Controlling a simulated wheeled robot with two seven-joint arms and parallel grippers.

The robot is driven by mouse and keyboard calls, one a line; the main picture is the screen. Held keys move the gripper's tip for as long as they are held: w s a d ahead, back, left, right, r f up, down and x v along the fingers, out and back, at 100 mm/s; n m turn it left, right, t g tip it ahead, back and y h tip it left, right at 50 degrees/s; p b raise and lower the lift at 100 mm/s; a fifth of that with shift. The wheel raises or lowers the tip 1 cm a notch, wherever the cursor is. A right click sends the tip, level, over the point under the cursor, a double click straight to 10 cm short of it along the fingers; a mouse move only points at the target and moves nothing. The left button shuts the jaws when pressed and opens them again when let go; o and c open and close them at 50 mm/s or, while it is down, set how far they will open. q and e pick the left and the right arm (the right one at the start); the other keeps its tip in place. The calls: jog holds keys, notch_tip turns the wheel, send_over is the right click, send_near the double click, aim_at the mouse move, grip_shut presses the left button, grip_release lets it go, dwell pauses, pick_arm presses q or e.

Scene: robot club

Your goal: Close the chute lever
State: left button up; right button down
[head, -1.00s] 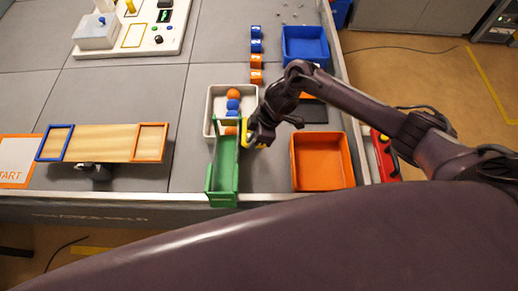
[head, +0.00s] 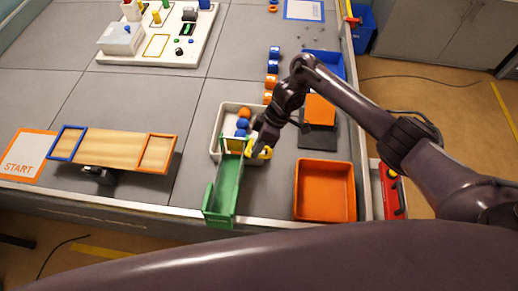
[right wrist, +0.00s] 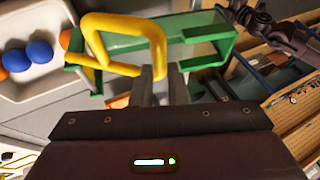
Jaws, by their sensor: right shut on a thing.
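The green chute (head: 224,190) stands at the table's front edge, with its upper end over a white tray (head: 217,132). The chute lever is a yellow loop (head: 262,152) at that upper end. It shows large in the right wrist view (right wrist: 122,22), where the chute (right wrist: 205,45) lies behind it. My right gripper (head: 258,143) is at the chute's right side, shut on the lever. In the right wrist view its fingers (right wrist: 160,78) meet the loop's lower right part; the exact contact is partly hidden. My left gripper is not seen in the head view.
Blue and orange balls (head: 243,124) lie in the white tray. An orange bin (head: 325,190) stands right of the chute. A blue bin (head: 325,62) is behind my right arm. A wooden seesaw board (head: 112,148) is at the left, with bare table between it and the chute.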

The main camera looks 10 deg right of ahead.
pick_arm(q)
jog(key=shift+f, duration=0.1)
pick_arm(e)
jog(key=shift+w+d+f, duration=0.3)
jog(key=shift+w+d, duration=0.15)
jog(key=shift+w, duration=0.2)
jog(key=c, duration=1.7)
grip_release()
jog(key=shift+o, duration=1.2)
jog(key=shift+w+f, duration=0.2)
jog(key=shift+w, duration=0.15)
jog(key=shift+o, duration=0.3)
jog(key=shift+w+f, duration=0.1)
jog(key=shift+w, duration=0.1)
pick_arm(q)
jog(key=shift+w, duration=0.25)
pick_arm(e)
jog(key=shift+s, duration=0.15)
jog(key=shift+s, duration=0.1)
